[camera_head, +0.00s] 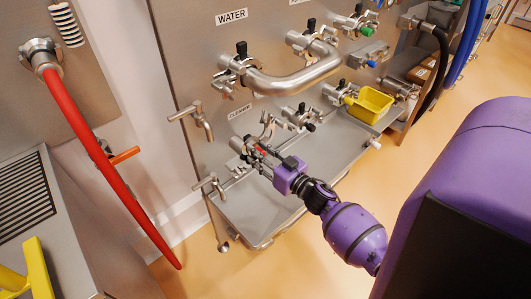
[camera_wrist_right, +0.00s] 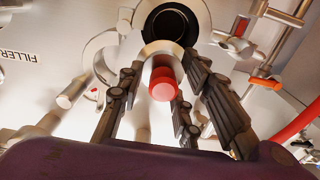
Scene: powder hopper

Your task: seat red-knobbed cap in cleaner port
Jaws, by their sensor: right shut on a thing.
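The red-knobbed cap shows in the right wrist view as a silver piece with a red knob (camera_wrist_right: 162,85) between the dark fingers. In the head view only a bit of the red knob (camera_head: 261,151) shows between the fingers. My right gripper (camera_head: 262,155) is shut on the cap, at the steel panel below the CLEANER label (camera_head: 240,112). A round port with a dark opening (camera_wrist_right: 172,24) lies just beyond the cap in the wrist view, uncovered for the most part. I cannot tell whether cap and port touch. My left gripper is not in view.
A bent steel pipe (camera_head: 295,82) and valves sit above the gripper. Small taps (camera_head: 200,122) stick out at left. A red hose (camera_head: 108,165) hangs at far left. Open floor lies in front.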

